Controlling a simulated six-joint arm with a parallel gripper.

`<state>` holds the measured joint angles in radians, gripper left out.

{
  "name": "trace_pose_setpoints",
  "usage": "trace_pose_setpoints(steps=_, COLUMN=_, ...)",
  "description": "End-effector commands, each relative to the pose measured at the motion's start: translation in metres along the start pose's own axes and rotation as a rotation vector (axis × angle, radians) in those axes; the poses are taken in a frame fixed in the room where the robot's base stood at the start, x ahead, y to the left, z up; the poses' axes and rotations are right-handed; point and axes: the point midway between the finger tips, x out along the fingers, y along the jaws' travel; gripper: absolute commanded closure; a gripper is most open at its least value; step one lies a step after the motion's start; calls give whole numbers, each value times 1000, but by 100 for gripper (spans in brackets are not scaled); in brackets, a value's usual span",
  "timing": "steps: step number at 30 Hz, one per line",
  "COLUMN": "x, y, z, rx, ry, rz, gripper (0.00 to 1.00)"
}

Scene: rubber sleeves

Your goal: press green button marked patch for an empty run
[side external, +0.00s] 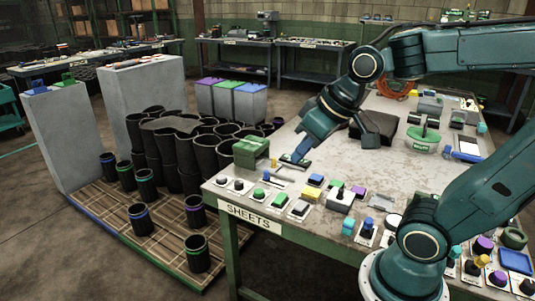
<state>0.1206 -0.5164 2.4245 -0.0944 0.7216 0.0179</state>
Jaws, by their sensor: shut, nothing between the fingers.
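My gripper (294,156) reaches down from the upper right over the far-left part of the green-framed table (385,178). It is shut and empty, its tip low by a flat dark unit with green and blue parts; I cannot tell if it touches. The writing on the plates is too small to read, so I cannot tell which is marked patch.
Other knobs and buttons, yellow (312,193) and blue (315,180), crowd the near edge. A green block fixture (250,152) stands left of my gripper. Black sleeves (190,150) stand on a pallet beyond. A green round device (425,138) sits on the table's right side.

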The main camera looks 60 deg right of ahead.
Motion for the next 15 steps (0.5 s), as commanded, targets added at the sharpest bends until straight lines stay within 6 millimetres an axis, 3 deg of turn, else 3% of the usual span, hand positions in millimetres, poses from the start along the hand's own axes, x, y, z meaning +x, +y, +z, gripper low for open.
trace_pose_setpoints(steps=15, x=64, y=30, z=-65, rx=120, ry=35, rz=-39, gripper=100)
